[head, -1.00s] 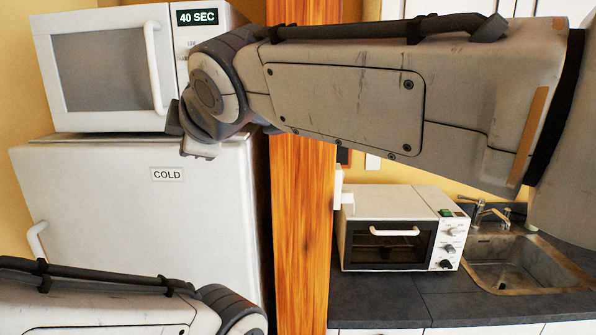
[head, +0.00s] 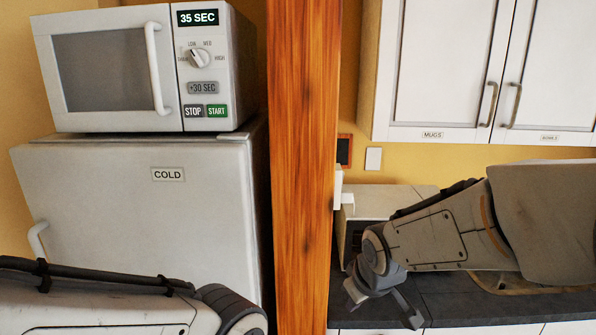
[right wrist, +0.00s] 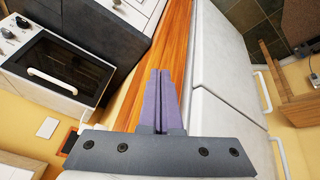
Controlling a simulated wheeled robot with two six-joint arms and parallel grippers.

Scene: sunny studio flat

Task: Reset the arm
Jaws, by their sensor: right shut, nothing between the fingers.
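My right arm (head: 430,240) reaches in from the right in the head view, bent low over the counter. Its gripper (head: 385,305) is in front of the toaster oven, away from the microwave. In the right wrist view the two purple fingers (right wrist: 160,95) lie together with nothing between them. My left arm (head: 100,310) crosses the lower left corner of the head view; its gripper is out of frame.
The microwave (head: 105,70) reads 35 SEC and stands on the fridge (head: 140,215) marked COLD. A wooden post (head: 303,170) stands between the fridge and counter (head: 450,300). The toaster oven (head: 375,205) is partly hidden. Cupboards (head: 450,65) hang above.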

